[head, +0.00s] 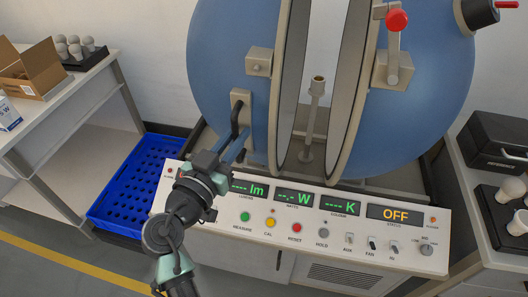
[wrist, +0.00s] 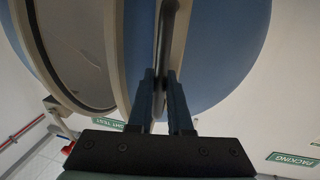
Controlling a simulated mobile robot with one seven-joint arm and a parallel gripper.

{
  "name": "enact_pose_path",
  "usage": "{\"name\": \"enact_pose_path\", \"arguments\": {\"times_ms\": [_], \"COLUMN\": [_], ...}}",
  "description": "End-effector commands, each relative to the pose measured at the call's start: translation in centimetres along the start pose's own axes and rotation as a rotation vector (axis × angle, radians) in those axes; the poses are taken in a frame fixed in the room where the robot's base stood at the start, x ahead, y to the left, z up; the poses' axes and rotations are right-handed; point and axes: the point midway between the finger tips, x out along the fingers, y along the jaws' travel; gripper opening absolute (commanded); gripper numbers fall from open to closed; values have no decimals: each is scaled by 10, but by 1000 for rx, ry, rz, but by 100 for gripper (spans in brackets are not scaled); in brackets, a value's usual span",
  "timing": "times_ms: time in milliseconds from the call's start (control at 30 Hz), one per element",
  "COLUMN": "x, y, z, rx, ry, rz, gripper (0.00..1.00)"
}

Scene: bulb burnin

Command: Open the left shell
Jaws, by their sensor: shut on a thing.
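The left shell (head: 222,55) is a blue half-sphere with a beige rim, standing apart from the right shell (head: 435,75) with a gap between them. A dark bar handle (head: 235,118) is fixed to the left shell on a beige mount. My gripper (head: 240,140) is at this handle; in the wrist view my gripper (wrist: 160,95) has its two blue fingers shut around the dark handle bar (wrist: 168,45). The left shell (wrist: 225,50) fills much of that view. The fingertips are partly hidden in the head view.
A lamp socket post (head: 315,110) stands in the gap. A control panel (head: 300,240) with displays and buttons runs along the front. A blue crate (head: 125,200) is on the floor at left. Benches stand on both sides, the left with a cardboard box (head: 35,68) and bulbs.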

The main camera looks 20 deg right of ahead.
Motion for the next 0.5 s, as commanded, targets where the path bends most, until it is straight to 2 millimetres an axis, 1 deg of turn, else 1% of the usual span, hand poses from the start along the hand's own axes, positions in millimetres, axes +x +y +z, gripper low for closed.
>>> {"name": "enact_pose_path", "arguments": {"times_ms": [33, 200, 400, 500], "x": [-4, -8, -13, -15], "y": [-16, -41, -66, -74], "z": [4, 5, 3, 0], "rx": [6, 5, 3, 1], "ry": [8, 6, 4, 3], "rz": [-16, -9, -4, -4], "gripper": [0, 0, 0, 0]}}
